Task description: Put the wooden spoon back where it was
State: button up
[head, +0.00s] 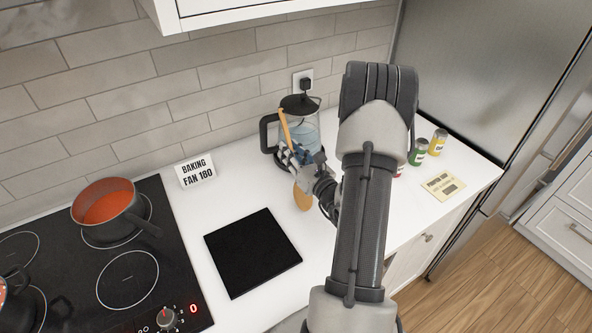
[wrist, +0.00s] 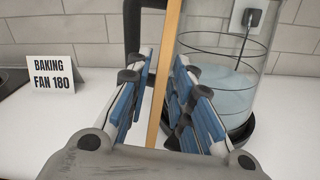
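The wooden spoon (head: 302,198) is upright and slightly tilted, with its bowl low near the counter and its handle rising past the kettle. My gripper (head: 292,156) is around the handle, in front of the glass kettle. In the wrist view the spoon's handle (wrist: 164,75) runs between the blue finger pads of my gripper (wrist: 165,72). The gripper looks shut on it, since the spoon stands without other visible support. I cannot tell whether the bowl touches the counter.
The kettle (head: 308,131) stands close behind my gripper. A black mat (head: 252,252) lies in front, beside a hob with a red pot (head: 103,203). A sign (head: 195,171) stands at the wall. Small jars (head: 418,152) and a yellow note (head: 443,186) are at right.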

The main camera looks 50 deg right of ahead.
grip_shut()
